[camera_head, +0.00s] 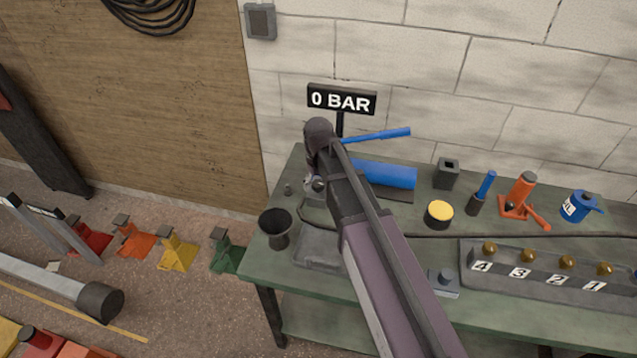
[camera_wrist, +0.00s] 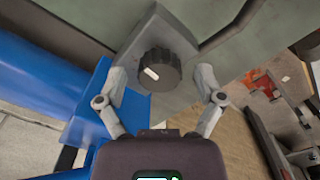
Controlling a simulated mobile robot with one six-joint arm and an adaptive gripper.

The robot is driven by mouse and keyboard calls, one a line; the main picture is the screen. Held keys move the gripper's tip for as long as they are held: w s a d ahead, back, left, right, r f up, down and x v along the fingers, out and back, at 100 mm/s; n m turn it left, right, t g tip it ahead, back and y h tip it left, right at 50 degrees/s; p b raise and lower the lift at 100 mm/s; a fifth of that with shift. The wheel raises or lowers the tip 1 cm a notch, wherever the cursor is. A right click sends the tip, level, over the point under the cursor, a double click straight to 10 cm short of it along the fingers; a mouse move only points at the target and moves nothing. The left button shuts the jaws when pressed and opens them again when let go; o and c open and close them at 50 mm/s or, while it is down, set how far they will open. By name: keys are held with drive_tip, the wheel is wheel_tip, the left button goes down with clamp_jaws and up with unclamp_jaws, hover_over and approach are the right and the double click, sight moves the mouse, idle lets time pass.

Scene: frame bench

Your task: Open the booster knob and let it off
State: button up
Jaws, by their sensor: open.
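The black round knob (camera_wrist: 158,70) with a white mark sits on a grey block (camera_wrist: 150,32) in the wrist view. My gripper (camera_wrist: 163,78) is open, with one finger on each side of the knob. I cannot tell whether the fingers touch it. In the head view my gripper (camera_head: 316,180) is at the left end of the blue hand pump (camera_head: 392,175), and my arm covers part of the pump. The pump's blue lever (camera_head: 377,135) is raised and tilted. A sign (camera_head: 341,100) behind it reads 0 BAR.
On the green bench (camera_head: 400,285) stand a dark cup (camera_head: 275,228), a yellow-topped tin (camera_head: 439,213), an orange jack (camera_head: 522,195), a blue can (camera_head: 579,206) and a numbered rack (camera_head: 545,270). A dark hose (camera_head: 440,236) crosses the bench. Coloured stands line the floor at left.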

sight(318, 184)
drive_tip(key=shift+m, duration=0.3)
drive_tip(key=m, duration=0.3)
drive_tip(key=shift+m, duration=0.3)
drive_tip(key=m, duration=0.3)
drive_tip(key=shift+m, duration=0.4)
drive_tip(key=m, duration=0.8)
wheel_tip(318, 184, up, 14)
drive_tip(key=p, duration=1.4)
drive_tip(key=s+d+r+n+p, duration=0.1)
drive_tip(key=s+d+n, duration=0.45)
drive_tip(key=d, duration=0.45)
drive_tip(key=s+d+n, duration=0.4)
drive_tip(key=s+d, duration=0.2)
drive_tip(key=d, duration=0.5)
drive_tip(key=w+r+n+p, duration=0.1)
drive_tip(key=w+r+p, duration=0.1)
drive_tip(key=w, duration=0.4)
drive_tip(key=w+r+n+p, duration=0.1)
drive_tip(key=w+r+p, duration=0.1)
drive_tip(key=w, duration=0.4)
drive_tip(key=w+r+n+p, duration=0.1)
drive_tip(key=w+r+p, duration=0.1)
drive_tip(key=w, duration=0.4)
drive_tip(key=shift+w+a+r+n, duration=0.1)
drive_tip(key=shift+a+n, duration=0.25)
